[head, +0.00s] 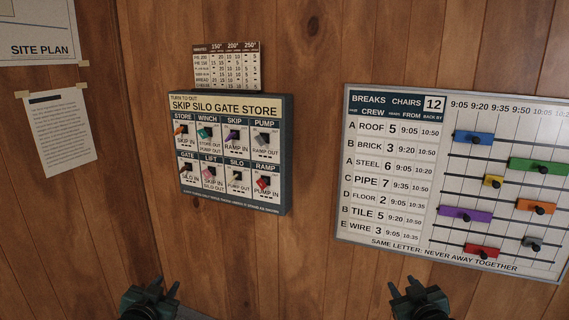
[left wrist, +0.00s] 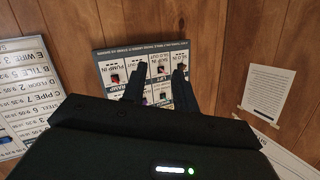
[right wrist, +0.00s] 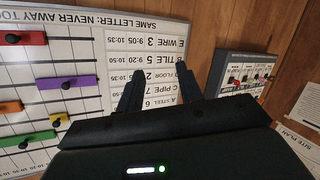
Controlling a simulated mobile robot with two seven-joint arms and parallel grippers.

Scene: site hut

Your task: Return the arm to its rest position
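My left gripper (head: 150,292) is low in the head view, below the switch panel and apart from it. In the left wrist view its two fingers (left wrist: 154,84) stand apart with nothing between them, and the panel shows beyond. My right gripper (head: 420,296) is low in the head view, below the breaks board. In the right wrist view its fingers (right wrist: 164,92) are also apart and empty, with the board's crew rows beyond. Both grippers hang clear of the wall.
The switch panel (head: 234,106), with several coloured switches, is on the wood wall. A small table chart (head: 226,66) is above it. The breaks board (head: 395,258) with coloured sliders is at right. A paper note (head: 62,140) and a site plan (head: 38,20) are at left.

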